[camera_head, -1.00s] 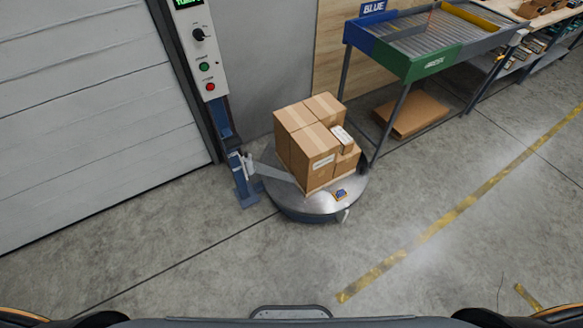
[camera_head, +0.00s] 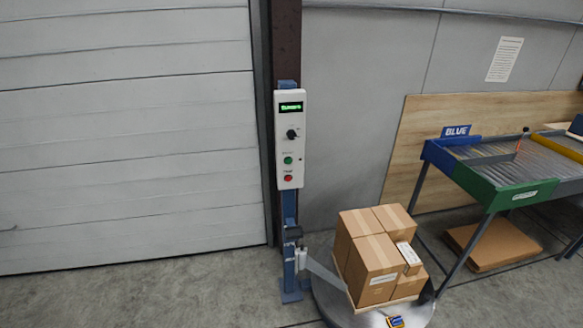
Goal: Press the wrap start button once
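A white control panel (camera_head: 290,139) is mounted on a blue post (camera_head: 290,215) in front of a dark column. It has a lit green display (camera_head: 291,107) at the top and a black rotary knob (camera_head: 292,134) below it. Under the knob are a green button (camera_head: 288,160) and, lowest, a red button (camera_head: 288,178). The labels beside them are too small to read. Neither of my grippers shows in the head view.
A round metal turntable (camera_head: 340,309) at the post's foot bears stacked cardboard boxes (camera_head: 375,252). A roller table (camera_head: 490,172) with blue and green sides stands at the right. A large closed shutter door (camera_head: 125,140) fills the left. The floor (camera_head: 150,295) before it is clear.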

